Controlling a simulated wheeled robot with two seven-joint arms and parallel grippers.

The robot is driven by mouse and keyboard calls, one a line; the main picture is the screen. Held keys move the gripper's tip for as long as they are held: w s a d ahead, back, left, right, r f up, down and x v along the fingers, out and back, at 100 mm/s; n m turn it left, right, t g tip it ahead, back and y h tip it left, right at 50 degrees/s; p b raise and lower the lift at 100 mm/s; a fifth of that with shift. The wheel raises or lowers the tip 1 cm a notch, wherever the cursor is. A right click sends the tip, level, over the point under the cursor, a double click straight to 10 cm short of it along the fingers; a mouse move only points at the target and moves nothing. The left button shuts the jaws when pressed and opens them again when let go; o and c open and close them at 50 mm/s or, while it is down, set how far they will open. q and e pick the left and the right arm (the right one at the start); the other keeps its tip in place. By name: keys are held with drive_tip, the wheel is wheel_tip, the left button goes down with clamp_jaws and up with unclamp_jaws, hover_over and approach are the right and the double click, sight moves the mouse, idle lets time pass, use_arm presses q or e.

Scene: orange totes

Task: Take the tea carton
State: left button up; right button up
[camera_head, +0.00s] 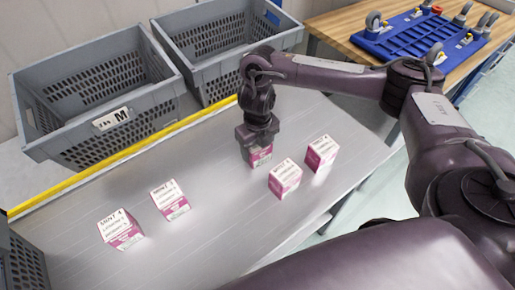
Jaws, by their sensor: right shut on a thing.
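Several white and magenta tea cartons stand on the metal table. My right gripper (257,140) points down and is shut on one tea carton (261,157), whose lower part shows below the fingers. I cannot tell whether this carton touches the table. Two other cartons, one nearer (285,179) and one farther right (321,153), stand to the right of the gripper. Two more, one at centre left (170,200) and one at far left (121,229), stand to the left. My left gripper is not in view.
A grey crate marked M (160,95) and a second grey crate (215,58) stand behind the yellow table edge (125,155). Another grey crate (22,262) is at the lower left. A wooden bench with a blue wheeled rack (420,38) is at upper right. The table's front middle is clear.

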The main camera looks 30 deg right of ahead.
drive_tip(key=shift+c, duration=1.3)
